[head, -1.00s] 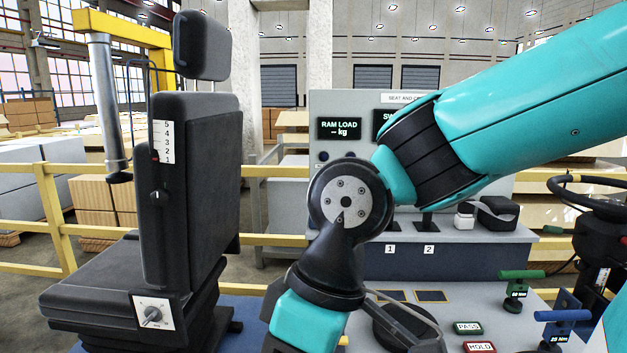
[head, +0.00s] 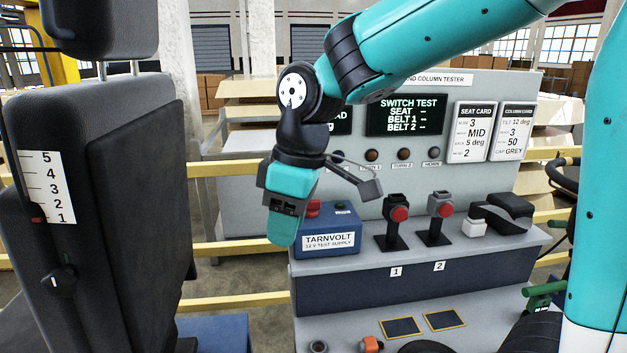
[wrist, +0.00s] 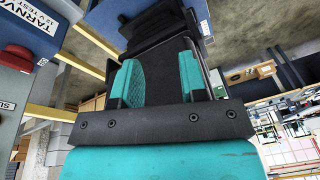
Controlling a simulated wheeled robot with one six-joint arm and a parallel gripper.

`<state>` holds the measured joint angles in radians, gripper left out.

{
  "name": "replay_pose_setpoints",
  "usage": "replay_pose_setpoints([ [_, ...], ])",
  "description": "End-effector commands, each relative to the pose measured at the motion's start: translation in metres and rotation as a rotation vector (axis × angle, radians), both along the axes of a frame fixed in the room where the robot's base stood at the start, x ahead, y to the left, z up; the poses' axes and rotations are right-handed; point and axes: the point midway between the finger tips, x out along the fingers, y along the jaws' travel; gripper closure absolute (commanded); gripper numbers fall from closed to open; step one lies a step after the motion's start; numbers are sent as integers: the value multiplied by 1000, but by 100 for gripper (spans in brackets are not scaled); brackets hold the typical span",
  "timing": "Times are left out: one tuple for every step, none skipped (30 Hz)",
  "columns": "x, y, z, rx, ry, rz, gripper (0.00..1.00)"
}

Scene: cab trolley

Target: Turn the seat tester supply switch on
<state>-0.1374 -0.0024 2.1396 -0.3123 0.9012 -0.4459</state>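The blue Tarnvolt 12 V test supply box (head: 340,242) stands at the left end of the tester's ledge. A red switch part (head: 313,207) shows on its top, partly hidden by my gripper; its on or off position cannot be told. In the wrist view the red part (wrist: 15,58) is at the left edge, beside the box label (wrist: 35,24). My gripper (head: 281,228) points down in front of the box's left end, apart from the switch as far as I can see. In the wrist view its teal fingers (wrist: 162,78) are apart with nothing between them.
The tester panel (head: 420,182) rises behind, with a switch test screen (head: 405,115) showing dashes. Two red-buttoned buckle stands (head: 398,214) (head: 440,204) stand right of the box. The black seat (head: 130,200) fills the left. A yellow rail (head: 225,249) runs behind.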

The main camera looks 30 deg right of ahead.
Motion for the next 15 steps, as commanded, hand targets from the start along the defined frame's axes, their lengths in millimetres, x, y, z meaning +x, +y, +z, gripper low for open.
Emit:
replay_pose_setpoints([
  [40,-18,32,-40,-8,37,61],
  [60,-30,40,-64,-10,65,61],
  [85,-45,50,-92,-13,104,61],
  [102,-58,56,-112,-14,129,61],
  [118,-70,62,-129,-12,154,61],
  [136,-85,68,-149,-8,188,61],
  [148,-96,71,-160,-6,210,61],
  [159,-106,74,-171,-1,230,61],
  [171,-118,77,-182,4,254,61],
  [178,-126,79,-189,6,272,61],
  [184,-134,79,-194,9,284,61],
  [191,-141,80,-199,14,300,61],
  [195,-146,81,-202,15,309,61],
  [197,-150,80,-203,18,318,61],
  [200,-153,79,-205,19,325,61],
])
